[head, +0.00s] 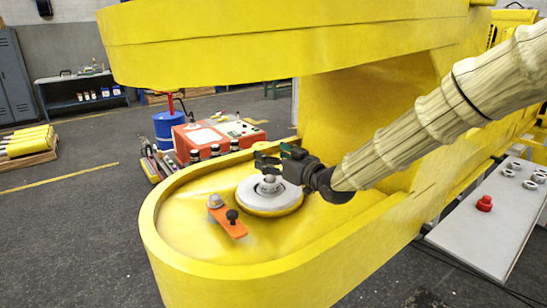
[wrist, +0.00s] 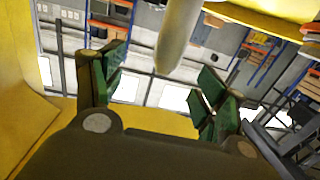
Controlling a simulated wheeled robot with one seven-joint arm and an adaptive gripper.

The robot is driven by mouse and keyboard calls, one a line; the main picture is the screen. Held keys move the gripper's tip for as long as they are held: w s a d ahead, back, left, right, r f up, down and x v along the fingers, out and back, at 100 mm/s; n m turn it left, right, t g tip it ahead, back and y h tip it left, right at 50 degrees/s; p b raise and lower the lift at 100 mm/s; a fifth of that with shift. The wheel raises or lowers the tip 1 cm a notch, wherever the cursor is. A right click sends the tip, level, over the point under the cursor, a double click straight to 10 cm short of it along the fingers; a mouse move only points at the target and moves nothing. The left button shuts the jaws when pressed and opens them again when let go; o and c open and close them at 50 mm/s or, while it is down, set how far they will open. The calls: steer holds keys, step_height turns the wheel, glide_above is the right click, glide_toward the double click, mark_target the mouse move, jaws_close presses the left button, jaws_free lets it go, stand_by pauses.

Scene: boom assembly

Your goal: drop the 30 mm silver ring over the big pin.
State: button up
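The big pin (head: 269,178) stands upright on a round pale disc (head: 271,204) inside the yellow boom end. Silver, ring-like shapes (head: 267,188) sit low around the pin; I cannot tell their sizes or which is the 30 mm one. My gripper (head: 266,162) is just above and beside the pin top, reaching in from the right. In the wrist view my gripper (wrist: 163,85) has its green fingers wide apart, with no ring visible between them. A pale, round-ended cylinder (wrist: 178,38) shows beyond the fingers at the top; I cannot tell for sure whether it is the pin.
A raised yellow rim (head: 165,262) surrounds the disc, and a yellow slab (head: 290,50) overhangs it. An orange lever (head: 228,222) with a dark knob lies left of the disc. At right, a grey table (head: 480,230) carries several silver rings and a red part (head: 485,203).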

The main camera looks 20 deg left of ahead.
steer(key=shift+f, duration=0.1)
steer(key=v, duration=1.2)
stand_by(0.6)
